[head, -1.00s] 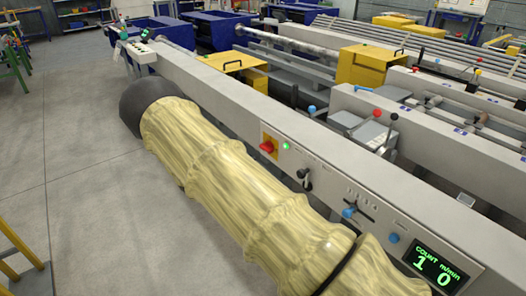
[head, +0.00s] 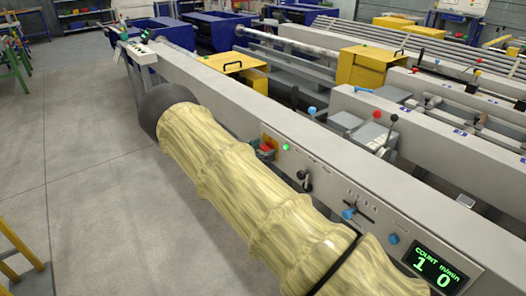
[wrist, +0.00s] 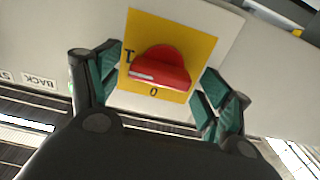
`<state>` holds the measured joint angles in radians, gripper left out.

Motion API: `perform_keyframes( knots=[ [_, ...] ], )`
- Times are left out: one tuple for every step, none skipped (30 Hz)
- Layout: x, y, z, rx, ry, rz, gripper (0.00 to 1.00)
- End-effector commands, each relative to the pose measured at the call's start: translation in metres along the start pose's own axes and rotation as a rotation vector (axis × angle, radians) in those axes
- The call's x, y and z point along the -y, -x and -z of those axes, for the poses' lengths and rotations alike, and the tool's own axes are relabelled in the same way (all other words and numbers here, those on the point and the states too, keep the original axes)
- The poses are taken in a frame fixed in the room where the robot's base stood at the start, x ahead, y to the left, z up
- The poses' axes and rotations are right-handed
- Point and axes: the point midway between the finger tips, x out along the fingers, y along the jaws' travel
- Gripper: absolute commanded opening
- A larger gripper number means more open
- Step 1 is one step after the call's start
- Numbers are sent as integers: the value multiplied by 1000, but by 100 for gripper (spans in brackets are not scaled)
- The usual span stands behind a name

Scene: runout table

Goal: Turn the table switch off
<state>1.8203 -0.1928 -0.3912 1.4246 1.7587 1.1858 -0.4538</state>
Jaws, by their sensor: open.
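The table switch is a red rotary knob (wrist: 162,68) on a yellow plate (wrist: 205,45) marked I and 0, fixed to the grey side panel. In the wrist view the knob's pale-edged face lies nearest the I mark, with the 0 below. My gripper (wrist: 152,88) is open, its green-padded fingers on either side of the knob, seemingly not touching it. In the head view my sleeved arm reaches along the panel, and the fingers (head: 264,154) partly cover the red knob (head: 268,144).
A green lamp (head: 286,147) glows beside the switch. A black lever (head: 304,180), blue knobs (head: 348,213) and a lit count display (head: 435,265) sit further right on the panel. Clear floor (head: 90,200) lies to the left.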

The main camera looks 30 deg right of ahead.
Motion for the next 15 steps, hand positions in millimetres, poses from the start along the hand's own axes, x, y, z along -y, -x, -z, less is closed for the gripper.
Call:
perform_keyframes(
  knots=[
    [0, 0, 0, 0, 0, 0, 79],
    [0, 0, 0, 0, 0, 0, 75],
    [0, 0, 0, 0, 0, 0, 68],
    [0, 0, 0, 0, 0, 0, 62],
    [0, 0, 0, 0, 0, 0, 57],
    [0, 0, 0, 0, 0, 0, 49],
    [0, 0, 0, 0, 0, 0, 44],
    [0, 0, 0, 0, 0, 0, 38],
    [0, 0, 0, 0, 0, 0, 33],
    [0, 0, 0, 0, 0, 0, 33],
    [0, 0, 0, 0, 0, 0, 33],
    [0, 0, 0, 0, 1, 0, 33],
    [0, 0, 0, 0, 1, 0, 33],
    [0, 0, 0, 0, 3, 0, 33],
    [0, 0, 0, 0, 7, 0, 33]
  ],
)
